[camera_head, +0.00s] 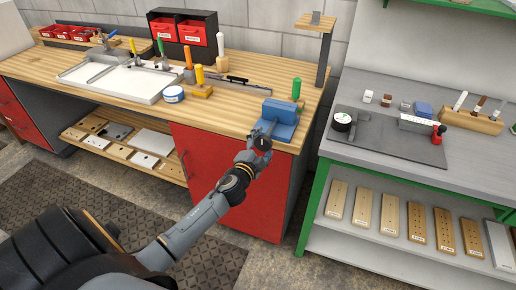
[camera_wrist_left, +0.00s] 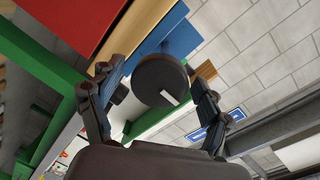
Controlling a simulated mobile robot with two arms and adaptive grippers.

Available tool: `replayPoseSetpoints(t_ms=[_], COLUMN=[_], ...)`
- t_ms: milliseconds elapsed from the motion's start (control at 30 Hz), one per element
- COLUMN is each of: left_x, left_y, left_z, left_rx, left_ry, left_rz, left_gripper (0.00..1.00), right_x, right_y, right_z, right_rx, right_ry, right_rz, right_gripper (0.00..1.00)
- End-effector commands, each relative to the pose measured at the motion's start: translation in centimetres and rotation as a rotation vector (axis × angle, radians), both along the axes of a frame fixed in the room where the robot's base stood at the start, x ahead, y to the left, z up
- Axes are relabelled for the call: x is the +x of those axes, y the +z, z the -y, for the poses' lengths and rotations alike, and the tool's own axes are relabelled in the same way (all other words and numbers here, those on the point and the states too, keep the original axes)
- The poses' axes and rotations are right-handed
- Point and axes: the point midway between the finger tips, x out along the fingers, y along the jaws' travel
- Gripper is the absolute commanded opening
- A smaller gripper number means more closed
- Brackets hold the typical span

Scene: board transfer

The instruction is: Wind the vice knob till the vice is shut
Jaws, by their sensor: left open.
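The blue vice (camera_head: 284,110) sits at the right front corner of the wooden workbench. In the left wrist view its blue body (camera_wrist_left: 180,38) shows behind the knob. The vice knob (camera_wrist_left: 161,80) is a dark round disc with a white mark on its face. My left gripper (camera_head: 263,134) is at the front of the vice in the head view. In the left wrist view my left gripper (camera_wrist_left: 156,77) is open, with one finger on either side of the knob and gaps visible. The gripper hides most of the knob in the head view. The jaw gap of the vice cannot be made out. My right gripper is not in view.
A green-handled tool (camera_head: 296,88) stands behind the vice. A white tray (camera_head: 120,78) and a blue-and-white round tin (camera_head: 173,94) are further left on the bench. A grey table with a dark mat (camera_head: 385,140) stands to the right, across a narrow gap.

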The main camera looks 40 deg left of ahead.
Motion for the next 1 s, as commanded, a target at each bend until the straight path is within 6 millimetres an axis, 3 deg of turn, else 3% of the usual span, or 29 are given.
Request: replayPoseSetpoints(t_ms=[500, 700, 1000], left_x=[-9.3, -11.1, -11.3], left_y=[0.8, 1.1, 1.1], left_z=[2.0, 2.4, 2.4], left_rx=[-0.001, -0.001, 0.000], left_ry=[0.000, 0.001, 0.000], left_rz=[-0.002, -0.001, 0.000], left_gripper=[0.78, 0.78, 0.78], right_x=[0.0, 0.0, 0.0], right_y=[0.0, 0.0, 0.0], right_z=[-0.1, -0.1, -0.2], right_rx=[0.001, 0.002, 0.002], right_ry=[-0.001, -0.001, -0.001], right_rz=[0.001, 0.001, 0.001], right_gripper=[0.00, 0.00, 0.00])
